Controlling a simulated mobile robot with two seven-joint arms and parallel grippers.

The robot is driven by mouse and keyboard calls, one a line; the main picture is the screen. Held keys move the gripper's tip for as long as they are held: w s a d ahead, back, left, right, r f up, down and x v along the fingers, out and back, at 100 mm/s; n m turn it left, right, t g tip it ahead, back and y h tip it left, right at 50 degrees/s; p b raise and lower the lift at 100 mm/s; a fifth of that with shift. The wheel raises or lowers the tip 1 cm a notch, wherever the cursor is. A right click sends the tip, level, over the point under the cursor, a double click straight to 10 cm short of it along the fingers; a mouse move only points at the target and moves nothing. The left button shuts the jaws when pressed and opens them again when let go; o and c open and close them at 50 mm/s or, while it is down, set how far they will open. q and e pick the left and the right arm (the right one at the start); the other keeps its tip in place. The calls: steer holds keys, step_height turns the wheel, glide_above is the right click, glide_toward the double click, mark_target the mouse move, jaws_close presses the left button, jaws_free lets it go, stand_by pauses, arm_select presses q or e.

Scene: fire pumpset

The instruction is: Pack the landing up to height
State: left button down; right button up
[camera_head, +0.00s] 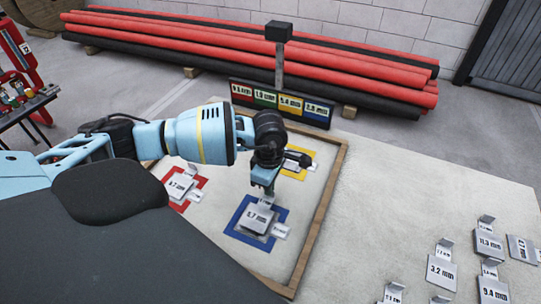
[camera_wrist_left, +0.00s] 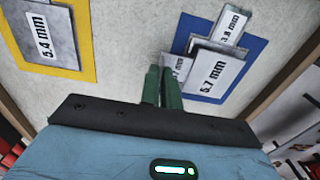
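My left gripper (camera_head: 264,186) points down over the blue-framed spot (camera_head: 232,229) on the framed board. Its green fingers (camera_wrist_left: 162,87) are close together at the labelled tab of the 5.7 mm plate (camera_wrist_left: 213,78) and appear shut on it. This plate also shows in the head view (camera_head: 257,219), within the blue frame. A smaller 3.8 mm plate (camera_wrist_left: 231,25) lies beside it. A 5.4 mm plate (camera_wrist_left: 40,45) lies on the yellow frame (camera_wrist_left: 84,30). Metal plates (camera_head: 181,186) lie on the red frame (camera_head: 201,183). Any green spot is hidden. My right gripper is out of view.
Several loose shim plates (camera_head: 441,270) lie on the pale slab's right side. A wooden border (camera_head: 322,215) edges the board. A sign with coloured labels (camera_head: 281,103) stands behind it, before stacked red pipes (camera_head: 240,45).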

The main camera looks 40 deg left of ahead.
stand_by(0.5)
arm_select(q)
steer(key=shift+f+b, duration=0.3)
steer(key=shift+f, duration=0.35)
stand_by(0.4)
steer(key=c, duration=1.6)
jaws_free()
steer(key=shift+o, duration=0.2)
step_height(320, 180, up, 8)
steer(key=shift+f, duration=0.1)
